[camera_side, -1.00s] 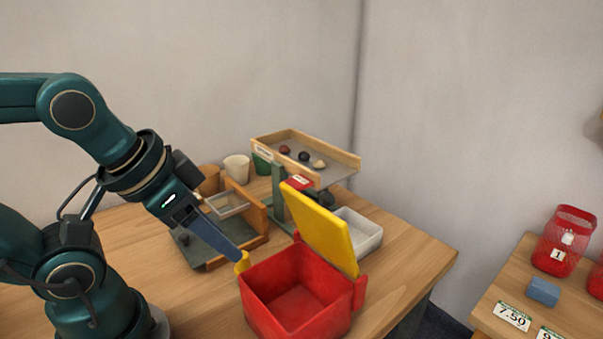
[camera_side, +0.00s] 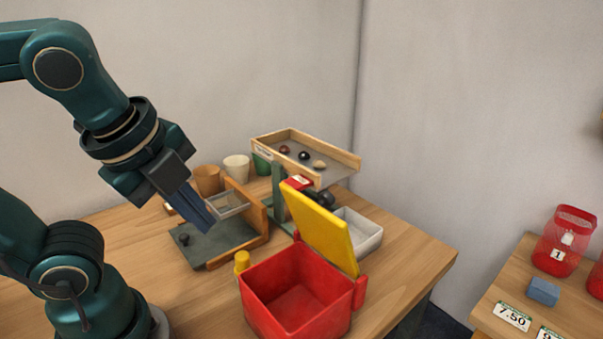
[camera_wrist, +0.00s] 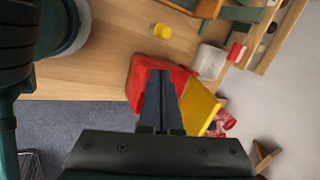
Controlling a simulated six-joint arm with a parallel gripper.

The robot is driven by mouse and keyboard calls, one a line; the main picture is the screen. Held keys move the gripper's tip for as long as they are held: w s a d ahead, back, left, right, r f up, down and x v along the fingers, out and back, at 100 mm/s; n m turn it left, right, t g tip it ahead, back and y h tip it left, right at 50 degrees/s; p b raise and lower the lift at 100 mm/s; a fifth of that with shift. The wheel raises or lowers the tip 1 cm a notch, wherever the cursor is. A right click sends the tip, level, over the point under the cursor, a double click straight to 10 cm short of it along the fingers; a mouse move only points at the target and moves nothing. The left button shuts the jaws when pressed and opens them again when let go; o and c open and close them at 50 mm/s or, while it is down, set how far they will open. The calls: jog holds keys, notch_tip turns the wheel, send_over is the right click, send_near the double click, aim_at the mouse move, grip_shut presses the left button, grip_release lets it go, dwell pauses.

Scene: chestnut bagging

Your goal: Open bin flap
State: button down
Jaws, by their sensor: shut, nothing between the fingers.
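The red bin (camera_side: 298,300) stands near the front edge of the table, and its inside looks empty. Its yellow flap (camera_side: 322,226) stands raised, leaning back at the bin's right rear side, so the bin is open at the top. My gripper (camera_side: 209,226) is shut and empty, above the table to the left of the bin and apart from it. In the wrist view the shut fingers (camera_wrist: 159,76) overlap the red bin (camera_wrist: 178,74), with the yellow flap (camera_wrist: 199,106) to their right.
A yellow peg (camera_side: 242,262) stands by the bin's left corner. A wooden stand with a grey base (camera_side: 215,244) is behind my fingers. A raised tray (camera_side: 340,172) holds several chestnuts, with a white tub (camera_side: 362,236) below it. Two cups (camera_side: 236,167) stand behind.

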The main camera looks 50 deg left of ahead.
aim_at(312, 203)
jog(key=d+r+m+t+h, duration=0.15)
jog(key=d+r+m, duration=0.65)
jog(key=m, duration=1.3)
jog(key=w+f, duration=0.7)
jog(key=w, duration=0.1)
jog(key=shift+w+d+f, duration=0.2)
jog(key=shift+w, duration=0.1)
jog(key=shift+t, duration=0.25)
jog(key=shift+w+r, duration=0.3)
jog(key=shift+w, duration=0.3)
jog(key=shift+w+r, duration=0.25)
jog(key=shift+w, duration=0.35)
